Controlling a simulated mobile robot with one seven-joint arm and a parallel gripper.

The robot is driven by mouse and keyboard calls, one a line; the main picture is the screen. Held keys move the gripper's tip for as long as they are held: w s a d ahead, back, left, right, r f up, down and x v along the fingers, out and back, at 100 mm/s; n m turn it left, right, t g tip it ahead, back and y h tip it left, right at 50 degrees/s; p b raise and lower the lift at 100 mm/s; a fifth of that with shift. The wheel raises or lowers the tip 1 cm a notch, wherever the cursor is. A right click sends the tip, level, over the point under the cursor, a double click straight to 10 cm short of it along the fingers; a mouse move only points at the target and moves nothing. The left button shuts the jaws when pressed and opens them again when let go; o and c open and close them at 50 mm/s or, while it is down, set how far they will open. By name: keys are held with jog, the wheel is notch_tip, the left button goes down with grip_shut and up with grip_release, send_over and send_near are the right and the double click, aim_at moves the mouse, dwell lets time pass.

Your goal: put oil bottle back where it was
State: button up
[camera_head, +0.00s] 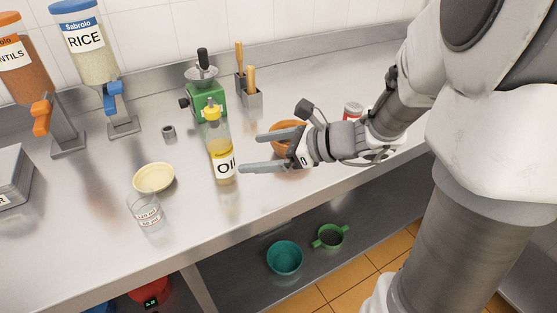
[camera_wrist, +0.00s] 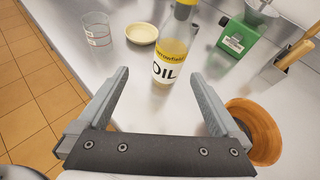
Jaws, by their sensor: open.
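The oil bottle (camera_head: 221,150) stands upright on the steel counter, with a yellow cap and a white and yellow "OIL" label. It also shows in the wrist view (camera_wrist: 170,62), beyond my fingertips and roughly between their lines. My gripper (camera_head: 250,153) is open and empty, just right of the bottle in the head view, fingers pointing toward it. In the wrist view, the two fingers (camera_wrist: 163,82) are spread wide and seem apart from the bottle.
A cream bowl (camera_head: 154,178) and a clear measuring cup (camera_head: 147,212) stand left of the bottle. A green grinder (camera_head: 207,98) stands behind it, and an orange-brown bowl (camera_head: 287,132) sits behind my gripper. The counter's front edge (camera_head: 260,215) is close.

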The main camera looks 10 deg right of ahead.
jog(key=s+d+r+n+g+h, duration=0.15)
jog(key=s+n+h, duration=0.25)
jog(key=s+n, duration=0.5)
jog(key=s+r+n+g+h, duration=0.15)
jog(key=s+n+h, duration=0.25)
jog(key=s+n, duration=0.45)
jog(key=d+r+n+h+p, duration=0.1)
jog(key=d+r+n+p, duration=0.1)
jog(key=r+n+p, duration=0.1)
jog(key=d+r+n+t+h+p, duration=0.1)
jog(key=d+r+n+p, duration=0.1)
jog(key=r, duration=0.5)
jog(key=n+p, duration=0.1)
jog(key=p, duration=0.1)
jog(key=shift+w+d+r+h+p, duration=0.15)
jog(key=shift+w+d+h+p, duration=0.1)
jog(key=shift+d+h+p, duration=0.15)
